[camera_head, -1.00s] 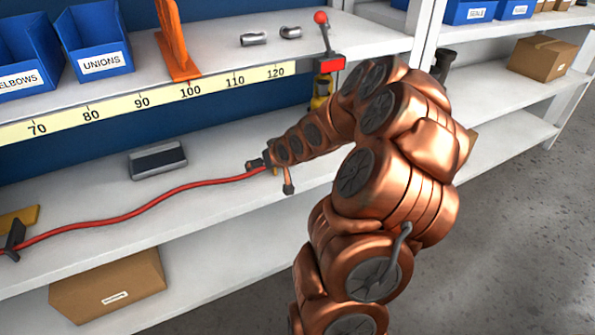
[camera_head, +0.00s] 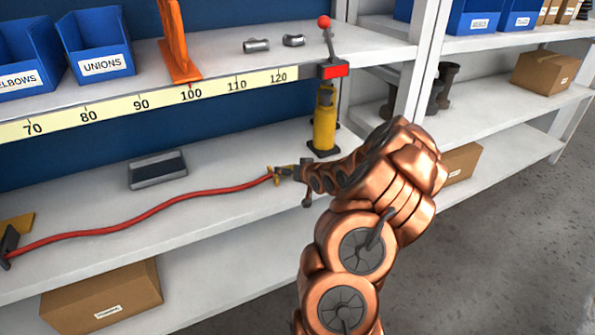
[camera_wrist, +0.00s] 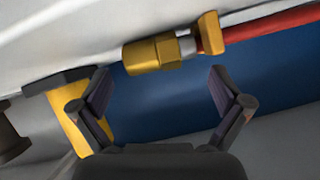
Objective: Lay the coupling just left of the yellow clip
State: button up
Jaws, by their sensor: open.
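The brass coupling (camera_wrist: 150,55) is on the end of the red hose (camera_wrist: 275,27) in the wrist view. The yellow clip (camera_wrist: 209,33) stands around the hose just behind it. In the head view the clip (camera_head: 274,177) is at the hose's right end on the lower shelf, and my gripper mostly hides the coupling. My gripper (camera_wrist: 160,83) is open, its fingers spread apart with nothing between the tips. The coupling lies beyond the fingertips in the wrist view; I see no contact.
A yellow post (camera_head: 324,120) on a dark foot stands right behind my gripper. A grey box (camera_head: 157,170) lies behind the hose. A dark bracket (camera_head: 9,243) is at the hose's left end. The upper shelf edge carries a ruler (camera_head: 140,104). Shelf between is clear.

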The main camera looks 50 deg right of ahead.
jog(key=shift+x, duration=1.2)
jog(key=c, duration=1.1)
jog(key=o, duration=0.7)
jog(key=c, duration=0.6)
jog(key=shift+r+p, duration=3.1)
jog(key=shift+r, duration=0.1)
